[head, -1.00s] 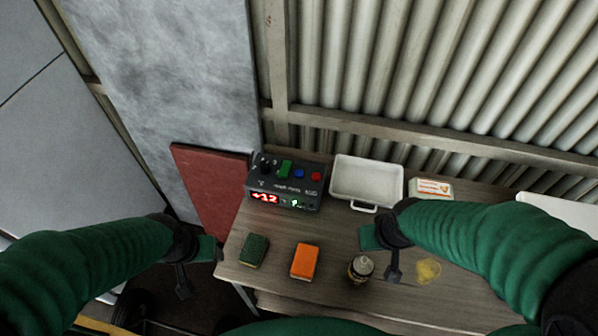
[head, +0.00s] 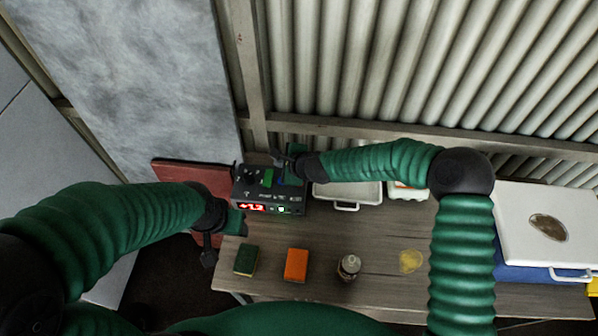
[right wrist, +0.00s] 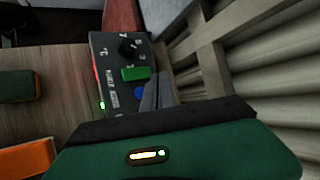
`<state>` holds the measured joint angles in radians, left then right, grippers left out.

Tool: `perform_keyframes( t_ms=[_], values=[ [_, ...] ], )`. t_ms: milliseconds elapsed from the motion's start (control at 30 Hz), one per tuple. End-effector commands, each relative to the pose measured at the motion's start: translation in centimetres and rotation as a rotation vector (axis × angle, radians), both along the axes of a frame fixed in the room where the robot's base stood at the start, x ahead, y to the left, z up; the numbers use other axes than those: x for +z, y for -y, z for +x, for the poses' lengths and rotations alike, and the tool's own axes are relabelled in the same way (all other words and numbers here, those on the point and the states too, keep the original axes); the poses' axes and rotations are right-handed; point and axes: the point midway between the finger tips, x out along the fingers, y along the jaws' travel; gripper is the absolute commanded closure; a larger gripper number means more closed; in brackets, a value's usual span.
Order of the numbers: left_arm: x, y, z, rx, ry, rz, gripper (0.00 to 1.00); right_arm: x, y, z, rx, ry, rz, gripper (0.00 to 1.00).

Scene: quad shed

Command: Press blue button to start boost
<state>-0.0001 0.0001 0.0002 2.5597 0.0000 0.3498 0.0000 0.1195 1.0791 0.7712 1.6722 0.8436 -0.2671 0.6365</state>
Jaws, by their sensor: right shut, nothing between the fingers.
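A dark control box (head: 262,198) with a red lit display stands at the back left of the workbench. It also shows in the right wrist view (right wrist: 112,68), with a black knob (right wrist: 128,48), a green button (right wrist: 135,73) and, below that, the blue button (right wrist: 140,92). My right gripper (head: 287,163) is shut and empty over the back right part of the box. It hides the red button and most of the blue button in the head view. I cannot tell whether it touches the box. My left gripper (head: 228,232) is beside the bench's left edge; its jaws are unclear.
A white tray (head: 347,193) stands right of the box, partly under my right arm. A green sponge (head: 246,260), an orange sponge (head: 296,265), a small bottle (head: 349,267) and a yellow stain (head: 411,262) are along the front. A white-lidded cooler (head: 550,225) is at right. Corrugated wall is behind.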

Motion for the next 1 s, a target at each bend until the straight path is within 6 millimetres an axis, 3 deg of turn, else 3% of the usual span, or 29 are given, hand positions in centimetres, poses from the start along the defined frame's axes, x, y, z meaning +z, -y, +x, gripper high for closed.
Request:
perform_keyframes(
  t_ms=[167, 567, 1000],
  values=[
    [0.4, 0.0, 0.0, 0.0, -0.001, 0.0, 0.42, -0.2, -0.7, 1.0, -0.116, -0.062, 0.083, 1.0],
    [0.0, 0.0, 0.0, 0.0, -0.001, 0.0, 0.42, -0.8, -0.8, 1.1, -0.115, -0.062, 0.083, 1.0],
    [-5.1, 0.0, 0.0, 0.0, 0.0, 0.0, 0.42, -6.5, -0.7, 1.1, -0.115, -0.061, 0.082, 1.0]
  ],
)
